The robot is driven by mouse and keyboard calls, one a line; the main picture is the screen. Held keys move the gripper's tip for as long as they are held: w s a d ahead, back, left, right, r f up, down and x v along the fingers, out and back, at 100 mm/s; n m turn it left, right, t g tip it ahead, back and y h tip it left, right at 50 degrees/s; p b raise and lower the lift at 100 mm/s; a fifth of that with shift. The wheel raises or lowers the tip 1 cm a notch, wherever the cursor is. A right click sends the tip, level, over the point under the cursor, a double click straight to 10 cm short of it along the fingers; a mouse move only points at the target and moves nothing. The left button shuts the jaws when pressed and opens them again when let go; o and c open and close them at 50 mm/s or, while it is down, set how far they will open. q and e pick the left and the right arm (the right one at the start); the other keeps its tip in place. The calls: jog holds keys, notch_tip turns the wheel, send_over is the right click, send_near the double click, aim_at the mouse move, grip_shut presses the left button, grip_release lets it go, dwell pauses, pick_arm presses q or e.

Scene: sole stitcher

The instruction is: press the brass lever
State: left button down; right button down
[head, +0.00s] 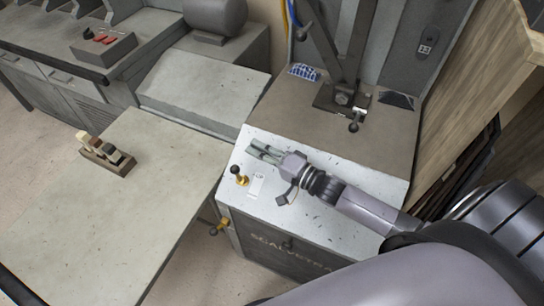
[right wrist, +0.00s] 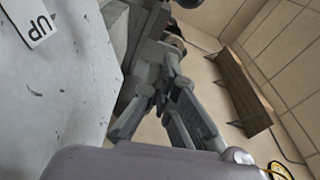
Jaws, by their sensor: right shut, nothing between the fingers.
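The brass lever (head: 240,178), a small brass piece with a dark knob, stands on the left part of the pale machine top. My left gripper is not in view.
A second brass fitting (head: 220,227) with a dark knob sits on the machine's lower left side. Behind is a metal column with a black-knobbed rod (head: 354,125). Wooden shelving (head: 480,100) stands at right.

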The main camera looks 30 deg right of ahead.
aim_at(237, 176)
jog(key=shift+x, duration=0.9)
jog(key=shift+s+a+f+p, duration=0.2)
jog(key=shift+s+a, duration=0.45)
jog(key=shift+s, duration=0.15)
jog(key=shift+s+a+f+p, duration=0.15)
jog(key=shift+s+a+f, duration=0.1)
jog(key=shift+s+a, duration=0.45)
